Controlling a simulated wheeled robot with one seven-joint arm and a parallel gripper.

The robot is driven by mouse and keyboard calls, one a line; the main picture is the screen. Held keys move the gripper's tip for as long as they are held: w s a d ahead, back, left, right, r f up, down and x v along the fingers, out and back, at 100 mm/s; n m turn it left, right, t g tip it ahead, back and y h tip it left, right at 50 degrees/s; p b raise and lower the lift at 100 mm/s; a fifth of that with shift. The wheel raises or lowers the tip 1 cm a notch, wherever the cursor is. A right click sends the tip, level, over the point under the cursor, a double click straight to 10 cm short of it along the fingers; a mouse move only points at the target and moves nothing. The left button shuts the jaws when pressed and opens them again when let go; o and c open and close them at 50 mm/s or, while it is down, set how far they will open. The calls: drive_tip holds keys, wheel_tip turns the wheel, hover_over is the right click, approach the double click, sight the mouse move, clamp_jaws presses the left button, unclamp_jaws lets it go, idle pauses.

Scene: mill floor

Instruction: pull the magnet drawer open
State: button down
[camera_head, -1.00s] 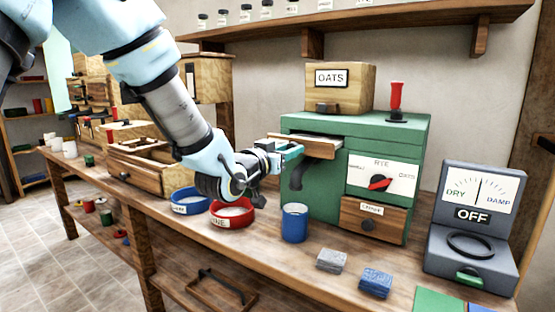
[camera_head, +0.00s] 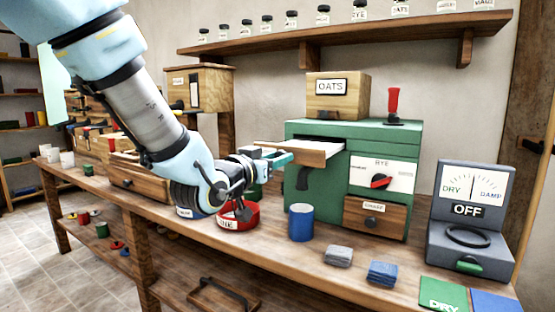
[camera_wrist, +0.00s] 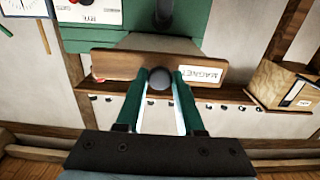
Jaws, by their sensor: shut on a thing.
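The magnet drawer (camera_head: 302,150) is a wooden drawer high on the left side of the green mill (camera_head: 330,180). It stands partly out of the mill, and its dark opening shows behind it. In the wrist view its wooden front (camera_wrist: 118,65) carries a white label reading MAGNET and a round dark knob (camera_wrist: 158,78). My gripper (camera_head: 282,158) is at the drawer front, with its two green fingers (camera_wrist: 158,90) shut on the knob from both sides. The inside of the drawer is mostly hidden.
A blue cup (camera_head: 300,222) stands below the drawer. A red bowl (camera_head: 238,218) and a blue bowl (camera_head: 190,212) sit under my wrist. An OATS box (camera_head: 336,97) stands on the mill. A grey meter (camera_head: 470,225) stands at right.

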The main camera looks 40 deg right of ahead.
drive_tip(key=c, duration=0.5)
unclamp_jaws()
drive_tip(key=shift+c, duration=0.2)
drive_tip(key=b+v, duration=0.3)
drive_tip(key=v, duration=0.7)
drive_tip(key=shift+a, duration=0.4)
